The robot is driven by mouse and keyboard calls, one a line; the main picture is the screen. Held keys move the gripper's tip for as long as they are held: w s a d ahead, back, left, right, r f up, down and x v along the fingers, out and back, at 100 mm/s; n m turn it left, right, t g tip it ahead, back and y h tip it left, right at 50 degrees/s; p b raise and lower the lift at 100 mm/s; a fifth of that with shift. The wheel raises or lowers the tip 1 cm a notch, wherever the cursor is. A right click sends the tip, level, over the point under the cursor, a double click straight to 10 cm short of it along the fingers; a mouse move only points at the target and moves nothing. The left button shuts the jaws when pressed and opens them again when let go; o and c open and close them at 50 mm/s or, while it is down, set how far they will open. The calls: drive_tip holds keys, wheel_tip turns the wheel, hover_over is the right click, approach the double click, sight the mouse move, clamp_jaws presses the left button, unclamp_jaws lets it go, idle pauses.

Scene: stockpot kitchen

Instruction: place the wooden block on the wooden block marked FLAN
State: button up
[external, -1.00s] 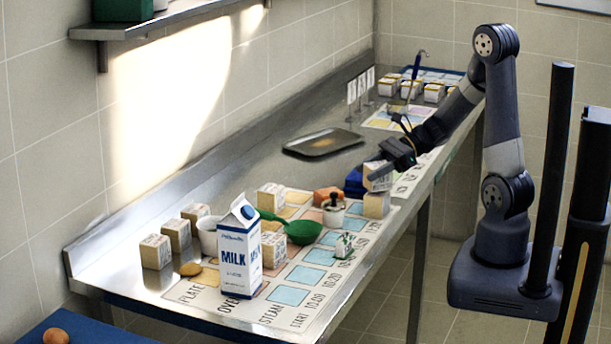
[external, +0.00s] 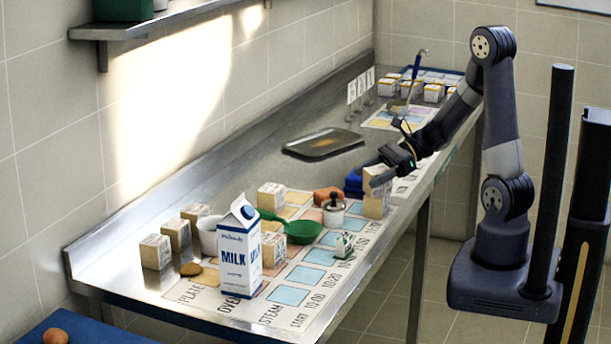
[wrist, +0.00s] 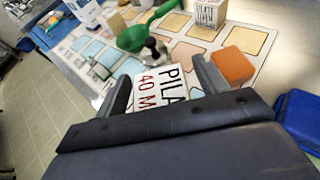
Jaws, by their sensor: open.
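A pale wooden block (external: 375,179) stands on top of another wooden block (external: 376,207) on the printed mat, and the two look lined up and upright in the external view. My gripper (external: 382,176) is at the upper block with its jaws open. In the wrist view the upper block (wrist: 160,92) lies between the two fingers (wrist: 163,80), its top lettered "PILA" and "40 M" as far as it shows. The lower block is hidden there, and I cannot read its marking in either view.
A blue item (external: 354,184), an orange block (external: 327,193) and a lidded metal pot (external: 334,212) stand close by. A green ladle (external: 302,231), a milk carton (external: 240,252) and several lettered blocks are further left. A dark tray (external: 323,143) lies behind.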

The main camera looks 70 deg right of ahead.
drive_tip(key=shift+r, duration=0.2)
drive_tip(key=v, duration=1.2)
drive_tip(key=shift+p, duration=0.35)
drive_tip(key=shift+o, duration=0.2)
